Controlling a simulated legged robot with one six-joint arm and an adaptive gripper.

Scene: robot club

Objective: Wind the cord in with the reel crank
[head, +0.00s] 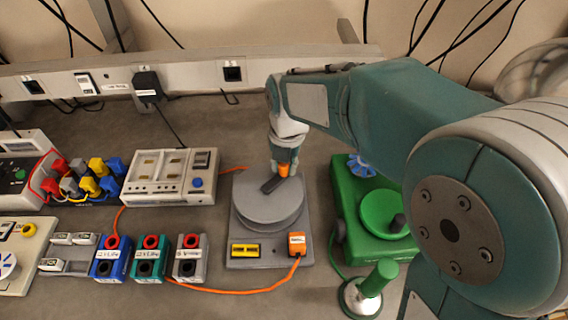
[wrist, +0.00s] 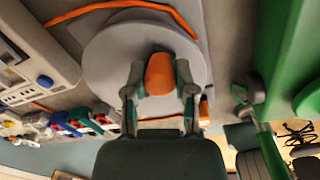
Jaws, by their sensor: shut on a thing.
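The grey reel (head: 262,212) has a round drum on a square grey base. A short dark crank arm (head: 270,186) lies on its top and carries an orange knob (head: 284,170). My gripper (head: 284,160) comes down from above at the drum's far side and is shut on the knob. In the wrist view its two fingers (wrist: 158,80) stand on either side of the orange knob (wrist: 160,72), over the grey drum (wrist: 110,62). The orange cord (head: 225,291) runs in a loose loop on the table to the orange plug (head: 297,243) at the base's front right corner.
A green device with a green dish (head: 385,212) stands close to the right of the reel. A beige charger (head: 165,178) and several coloured blocks (head: 150,257) stand to the left. A small green-handled stand (head: 375,282) is at the front right.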

